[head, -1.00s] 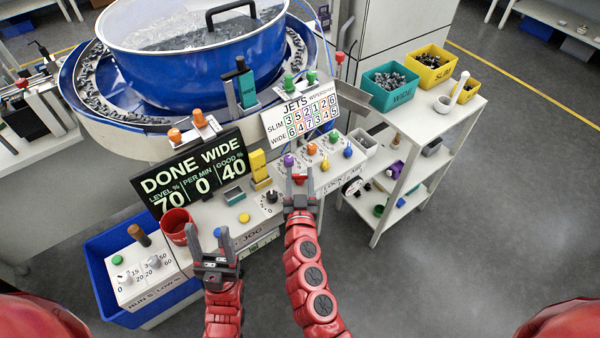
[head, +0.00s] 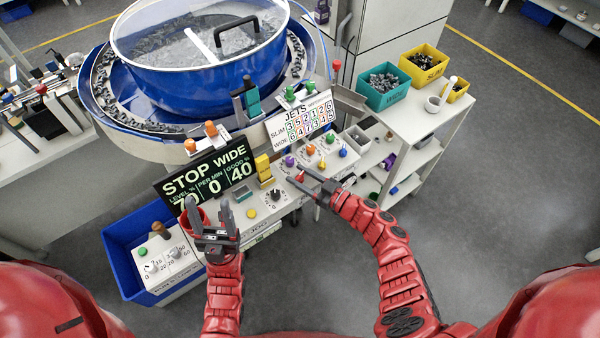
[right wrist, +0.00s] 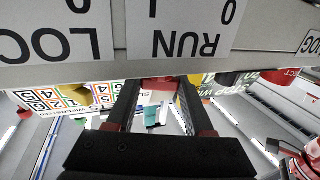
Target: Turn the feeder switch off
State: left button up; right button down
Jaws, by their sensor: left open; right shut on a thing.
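The control console carries a red switch handle (head: 300,177) on its front edge. The handle also shows in the right wrist view (right wrist: 158,83), under a label (right wrist: 185,30) reading RUN with 0 and 1 marks. My right gripper (head: 308,182) comes in from the lower right and is shut on this handle, its fingers on either side. The fingers hide part of it. The display (head: 208,172) reads STOP WIDE. My left gripper (head: 212,213) is open and empty, in front of the console beside a red cup (head: 187,220).
A blue bowl feeder (head: 200,85) stands behind the console. Coloured knobs (head: 310,150) and a black dial (head: 275,196) are close to my right gripper. A blue bin (head: 125,240) is at left. A shelf cart (head: 425,130) with bins is at right. The floor at right is clear.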

jog(key=n+g+y+b, duration=0.1)
jog(key=g+b, duration=0.1)
jog(key=b, duration=0.1)
jog(key=n+g+y+b, duration=0.1)
jog(key=n+g+b, duration=0.1)
jog(key=b, duration=0.1)
jog(key=n+g+b, duration=0.1)
jog(key=g+b, duration=0.1)
jog(key=b, duration=0.1)
jog(key=shift+w+f+n+g+y, duration=0.1)
jog(key=shift+f+n+g+y, duration=0.2)
jog(key=shift+f+y, duration=0.1)
jog(key=shift+r+n+g+b, duration=0.2)
jog(key=shift+n+g+b, duration=0.3)
jog(key=shift+b, duration=0.45)
jog(key=c, duration=0.6)
grip_release()
jog(key=shift+a, duration=0.1)
jog(key=shift+o, duration=0.2)
jog(key=shift+r, duration=0.15)
